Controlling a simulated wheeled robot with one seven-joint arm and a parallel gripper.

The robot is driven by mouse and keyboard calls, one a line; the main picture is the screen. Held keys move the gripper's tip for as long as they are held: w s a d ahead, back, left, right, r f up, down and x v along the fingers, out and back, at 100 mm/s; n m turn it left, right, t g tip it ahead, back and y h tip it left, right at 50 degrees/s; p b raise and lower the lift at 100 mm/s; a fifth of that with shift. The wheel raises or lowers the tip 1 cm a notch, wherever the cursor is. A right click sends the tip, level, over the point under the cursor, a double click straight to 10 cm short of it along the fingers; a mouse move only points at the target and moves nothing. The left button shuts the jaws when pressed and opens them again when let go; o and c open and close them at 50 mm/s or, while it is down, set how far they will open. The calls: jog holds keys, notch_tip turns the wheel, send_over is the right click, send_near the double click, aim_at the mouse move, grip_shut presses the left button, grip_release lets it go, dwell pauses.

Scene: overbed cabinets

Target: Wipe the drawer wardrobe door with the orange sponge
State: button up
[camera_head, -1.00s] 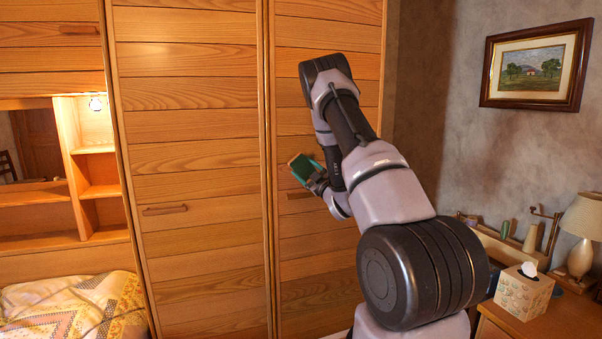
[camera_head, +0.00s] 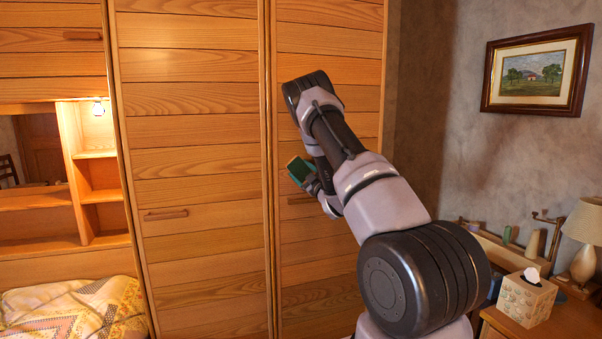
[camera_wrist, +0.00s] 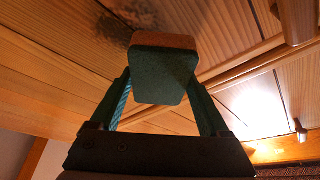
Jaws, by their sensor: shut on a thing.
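My gripper (camera_head: 309,178) is shut on the sponge (camera_head: 299,168), which shows an orange side and a green side. In the wrist view the sponge (camera_wrist: 160,72) sits between the two green fingers, its dark green face toward the camera. The wooden wardrobe door (camera_head: 325,55) of horizontal planks is behind the sponge in the head view. I cannot tell whether the sponge touches it. In the wrist view a dark smudge (camera_wrist: 150,15) shows on the wood beyond the sponge, partly hidden by it. A door handle (camera_head: 299,200) is just below my gripper.
Another wardrobe door (camera_head: 190,130) with a handle (camera_head: 165,214) stands to the left. At the right are a dresser (camera_head: 560,318), a tissue box (camera_head: 527,298), a lamp (camera_head: 583,225) and a framed picture (camera_head: 537,70). A bed (camera_head: 75,308) is at the lower left.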

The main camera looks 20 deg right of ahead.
jog(key=shift+w, duration=0.9)
jog(key=shift+d, duration=0.1)
jog(key=d, duration=1.1)
jog(key=shift+d, duration=0.25)
dwell(0.7)
jog(key=shift+r, duration=0.1)
